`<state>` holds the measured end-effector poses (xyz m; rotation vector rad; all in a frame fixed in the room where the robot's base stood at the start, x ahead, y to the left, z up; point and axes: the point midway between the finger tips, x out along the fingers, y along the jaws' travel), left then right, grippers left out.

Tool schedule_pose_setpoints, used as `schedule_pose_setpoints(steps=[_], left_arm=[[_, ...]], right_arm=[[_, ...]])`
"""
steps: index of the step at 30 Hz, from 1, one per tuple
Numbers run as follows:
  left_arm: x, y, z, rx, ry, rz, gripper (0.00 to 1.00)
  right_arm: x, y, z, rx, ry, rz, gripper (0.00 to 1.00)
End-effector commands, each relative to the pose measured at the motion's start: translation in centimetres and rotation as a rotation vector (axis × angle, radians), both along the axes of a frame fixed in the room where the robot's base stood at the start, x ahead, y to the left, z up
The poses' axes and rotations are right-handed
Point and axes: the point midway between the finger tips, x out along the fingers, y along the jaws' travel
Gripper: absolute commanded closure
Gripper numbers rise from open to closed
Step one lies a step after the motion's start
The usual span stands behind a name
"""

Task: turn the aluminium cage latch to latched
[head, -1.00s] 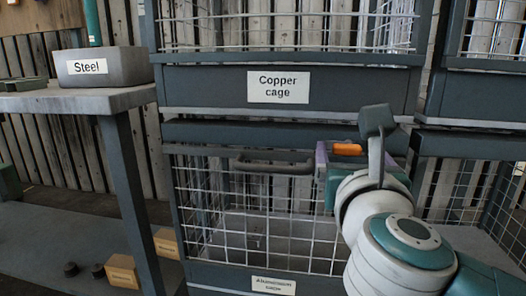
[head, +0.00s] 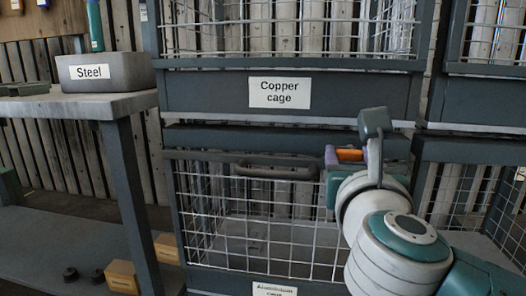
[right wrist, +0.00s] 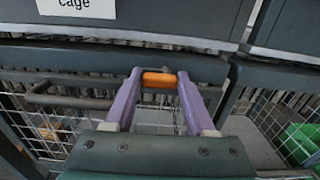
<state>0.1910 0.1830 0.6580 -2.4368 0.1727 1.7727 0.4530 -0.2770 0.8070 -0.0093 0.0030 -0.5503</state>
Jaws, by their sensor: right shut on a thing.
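The aluminium cage (head: 172,215) is the lower wire-mesh cage, with its label (head: 275,290) at the bottom edge of the head view. Its orange latch handle (head: 350,155) is at the upper right of the cage front. It also shows in the right wrist view (right wrist: 160,80), lying level across the picture. My right gripper (right wrist: 160,76) has its purple fingers on both ends of the orange handle, shut on it. In the head view my arm and wrist hide the latch's mount and part of the cage's right side. My left gripper is out of view.
A dark grey pull handle (head: 275,170) sticks out left of the latch, close to my fingers. The copper cage (head: 210,88) is directly above. A bench (head: 60,105) with a Steel bin (head: 105,73) stands at left. Another cage (head: 480,150) is at right.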

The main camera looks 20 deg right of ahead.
Motion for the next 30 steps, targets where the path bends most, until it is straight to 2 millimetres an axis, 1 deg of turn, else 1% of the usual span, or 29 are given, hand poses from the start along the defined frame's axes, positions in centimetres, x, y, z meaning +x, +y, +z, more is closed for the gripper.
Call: schedule_pose_setpoints(steps=[1,4,5,11,17,23,30], left_arm=[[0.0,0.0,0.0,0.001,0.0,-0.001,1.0],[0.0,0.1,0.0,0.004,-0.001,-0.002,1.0],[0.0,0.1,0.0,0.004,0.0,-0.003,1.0],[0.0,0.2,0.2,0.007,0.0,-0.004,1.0],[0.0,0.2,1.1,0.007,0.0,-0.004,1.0],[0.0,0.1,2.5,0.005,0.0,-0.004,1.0],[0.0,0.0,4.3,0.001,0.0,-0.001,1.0]], right_arm=[[0.0,0.0,0.0,0.0,0.0,-0.001,0.88],[0.0,0.0,0.0,0.0,0.0,-0.001,0.99],[0.0,0.0,0.0,0.0,0.0,-0.001,1.0],[0.0,0.0,0.1,-0.013,0.008,-0.002,1.0],[0.0,0.0,0.1,-0.075,0.048,-0.003,1.0],[0.0,0.1,0.1,-0.198,0.127,-0.002,1.0],[0.0,0.1,-0.1,-0.389,0.245,0.0,1.0]])
